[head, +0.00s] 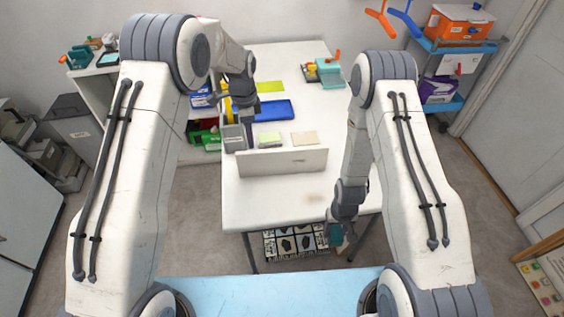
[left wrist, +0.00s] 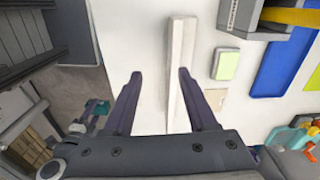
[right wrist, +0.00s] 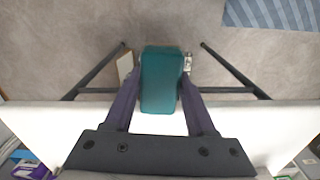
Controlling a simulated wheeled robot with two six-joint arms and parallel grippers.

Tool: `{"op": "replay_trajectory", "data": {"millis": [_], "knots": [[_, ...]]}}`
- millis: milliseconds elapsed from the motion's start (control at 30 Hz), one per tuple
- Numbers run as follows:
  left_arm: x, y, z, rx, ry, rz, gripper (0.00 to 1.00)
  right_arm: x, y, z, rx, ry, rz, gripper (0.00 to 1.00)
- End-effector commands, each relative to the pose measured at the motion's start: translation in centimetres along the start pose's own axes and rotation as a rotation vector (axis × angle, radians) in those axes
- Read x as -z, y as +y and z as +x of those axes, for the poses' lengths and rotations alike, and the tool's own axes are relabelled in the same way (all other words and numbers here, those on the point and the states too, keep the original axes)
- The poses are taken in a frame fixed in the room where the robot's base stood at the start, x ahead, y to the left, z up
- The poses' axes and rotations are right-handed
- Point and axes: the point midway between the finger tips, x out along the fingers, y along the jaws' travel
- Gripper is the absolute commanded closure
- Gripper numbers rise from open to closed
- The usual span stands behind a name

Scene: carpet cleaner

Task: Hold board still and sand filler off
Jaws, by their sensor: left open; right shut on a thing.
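A long white board (head: 282,162) stands upright on its edge on the white table, with a small dark mark near its middle. It also shows in the left wrist view (left wrist: 182,60) as a narrow strip. My left gripper (head: 249,130) is open near the board's left end. In the left wrist view its fingers (left wrist: 157,75) are spread, with the right finger overlapping the strip; I cannot tell whether they touch. My right gripper (head: 340,228) is shut on a teal block (right wrist: 160,80) near the table's front edge, apart from the board.
Behind the board lie a pale green pad (head: 270,138), a beige sheet (head: 304,138) and a blue tray (head: 274,110). A grey holder (head: 236,138) stands by the board's left end. The table right of the board is clear.

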Motion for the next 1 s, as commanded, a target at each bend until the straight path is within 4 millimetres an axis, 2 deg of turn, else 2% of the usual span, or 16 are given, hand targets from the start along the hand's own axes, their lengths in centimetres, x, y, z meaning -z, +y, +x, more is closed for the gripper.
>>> {"op": "replay_trajectory", "data": {"millis": [33, 100, 300, 533, 1000], "knots": [[-0.7, -1.1, 1.4, -0.003, -0.004, 0.023, 0.43, 0.0, 0.0, 0.0, 0.0, 0.0, 0.0, 1.0], [-1.4, -2.1, 2.6, -0.004, -0.007, 0.056, 0.43, 0.0, 0.0, 0.0, 0.0, 0.0, 0.0, 1.0], [-2.4, -3.4, 4.4, -0.003, -0.01, 0.102, 0.43, 0.0, 0.0, 0.0, 0.0, 0.0, 0.0, 1.0], [-2.4, -3.3, 6.6, -0.005, -0.01, 0.106, 0.43, 0.0, 0.0, 0.0, 0.0, 0.0, 0.0, 1.0], [-2.5, -3.3, 13.5, -0.003, -0.009, 0.105, 0.43, 0.0, 0.0, 0.0, 0.0, 0.0, 0.0, 1.0]]}}
